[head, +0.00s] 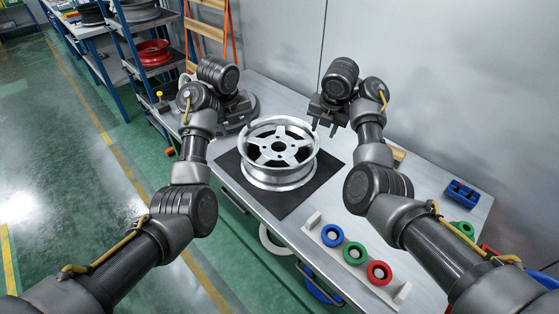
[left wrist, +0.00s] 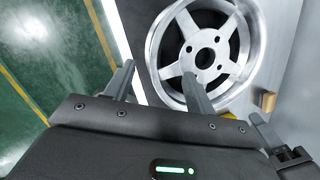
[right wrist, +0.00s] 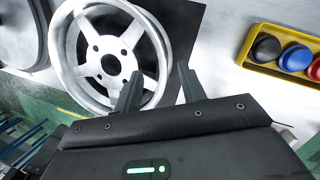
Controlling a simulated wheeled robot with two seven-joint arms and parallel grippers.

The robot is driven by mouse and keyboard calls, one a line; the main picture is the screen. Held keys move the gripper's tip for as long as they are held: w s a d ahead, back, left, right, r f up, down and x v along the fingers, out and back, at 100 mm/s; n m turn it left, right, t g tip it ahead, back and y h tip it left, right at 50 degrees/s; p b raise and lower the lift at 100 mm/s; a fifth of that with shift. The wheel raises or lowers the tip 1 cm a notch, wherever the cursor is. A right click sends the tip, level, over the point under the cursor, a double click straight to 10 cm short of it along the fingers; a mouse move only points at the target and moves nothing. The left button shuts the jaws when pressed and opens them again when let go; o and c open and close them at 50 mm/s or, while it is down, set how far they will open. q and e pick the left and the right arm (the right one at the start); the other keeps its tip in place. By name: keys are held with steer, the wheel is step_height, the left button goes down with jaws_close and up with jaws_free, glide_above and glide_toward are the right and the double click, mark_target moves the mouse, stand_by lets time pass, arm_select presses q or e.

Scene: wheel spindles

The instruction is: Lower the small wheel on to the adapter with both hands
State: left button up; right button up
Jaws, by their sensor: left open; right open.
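The small wheel (head: 285,181), silver and five-spoked, lies flat on a black mat (head: 235,187) on the bench. It also shows in the left wrist view (left wrist: 172,75) and the right wrist view (right wrist: 137,62). My left gripper (left wrist: 158,75) is open and empty; one finger overlaps the wheel's rim in its wrist view. In the head view it is at the wheel's far left. My right gripper (head: 324,130) is open and empty beyond the wheel's far right rim. I cannot tell which thing is the adapter; a grey disc (head: 249,111) is partly hidden behind my left gripper.
A white rack (head: 319,231) holds blue, green and red rings at the bench's front. A blue holder (head: 462,193) stands at the right. In the right wrist view, a yellow tray (right wrist: 262,77) holds coloured round parts. A grey wall closes off the back; shelves stand left.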

mark_target(243, 153)
arm_select(q)
steer(key=b+x, duration=0.1)
steer(key=x, duration=0.8)
steer(key=s+b+x, duration=0.1)
steer(key=x, duration=0.4)
steer(key=shift+a+f+b, duration=0.2)
steer(key=shift+f+b, duration=0.1)
steer(key=shift+b, duration=0.05)
arm_select(e)
steer(key=x, duration=0.9)
steer(key=s+x, duration=0.1)
steer(key=x, duration=0.4)
steer(key=shift+s+a+f, duration=0.15)
steer(key=shift+a+f, duration=0.05)
arm_select(q)
steer(key=c, duration=0.8)
arm_select(e)
steer(key=c, duration=0.8)
arm_select(q)
jaws_close()
arm_select(e)
jaws_close()
arm_select(q)
steer(key=shift+r, duration=0.1)
arm_select(e)
steer(key=shift+r, duration=0.15)
